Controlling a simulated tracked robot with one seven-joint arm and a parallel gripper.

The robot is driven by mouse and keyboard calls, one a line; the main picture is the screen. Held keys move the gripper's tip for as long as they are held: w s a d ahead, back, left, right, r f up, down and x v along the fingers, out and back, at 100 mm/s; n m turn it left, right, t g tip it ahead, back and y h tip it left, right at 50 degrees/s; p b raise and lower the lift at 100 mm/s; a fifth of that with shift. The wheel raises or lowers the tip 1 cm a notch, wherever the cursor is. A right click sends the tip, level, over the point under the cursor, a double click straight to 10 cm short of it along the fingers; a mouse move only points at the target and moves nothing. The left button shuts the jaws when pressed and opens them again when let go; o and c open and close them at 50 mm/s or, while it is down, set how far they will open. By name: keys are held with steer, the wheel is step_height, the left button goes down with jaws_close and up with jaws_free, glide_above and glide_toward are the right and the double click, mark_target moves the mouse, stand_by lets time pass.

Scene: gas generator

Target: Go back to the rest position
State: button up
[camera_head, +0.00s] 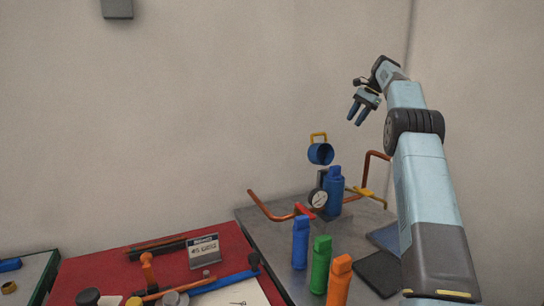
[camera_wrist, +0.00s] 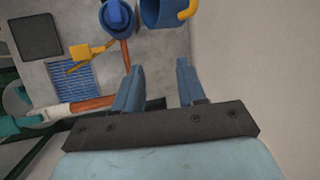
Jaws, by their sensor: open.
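My gripper (camera_head: 357,110) is raised in the air near the wall, above the grey metal table (camera_head: 262,227). In the wrist view my gripper (camera_wrist: 158,82) shows two blue fingers spread apart with nothing between them. A blue cup-like part with a yellow handle (camera_head: 320,153) is below and left of the gripper in the head view, apart from it. It also shows at the top of the wrist view (camera_wrist: 160,13).
Copper pipes (camera_head: 270,212), a gauge (camera_head: 317,198) and a blue canister (camera_head: 334,190) stand on the grey table. Blue (camera_head: 300,243), green (camera_head: 320,264) and orange (camera_head: 339,281) bottles stand in front. A red table (camera_head: 110,274) with tools is left. The air around the gripper is clear.

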steer(key=s+a+r+n+t+h, duration=0.15)
steer(key=s+a+r, duration=0.25)
steer(key=s, duration=0.5)
steer(key=s+a+r+n, duration=0.2)
steer(key=s+a+r, duration=0.2)
steer(key=s, duration=0.4)
steer(key=s+a+r+n+t+h, duration=0.15)
steer(key=s+a+r, duration=0.25)
steer(key=s, duration=0.5)
steer(key=s+a+f+n, duration=0.1)
steer(key=s+f+n, duration=0.1)
steer(key=s+f, duration=0.4)
steer(key=s+a+f+n+t+h, duration=0.1)
steer(key=s+f+n, duration=0.2)
steer(key=s, duration=1.3)
steer(key=s+a+f+n+h, duration=0.1)
steer(key=s+f+n, duration=0.1)
steer(key=s+f, duration=0.7)
steer(key=shift+s+a, duration=0.2)
steer(key=shift+s, duration=0.85)
stand_by(1.2)
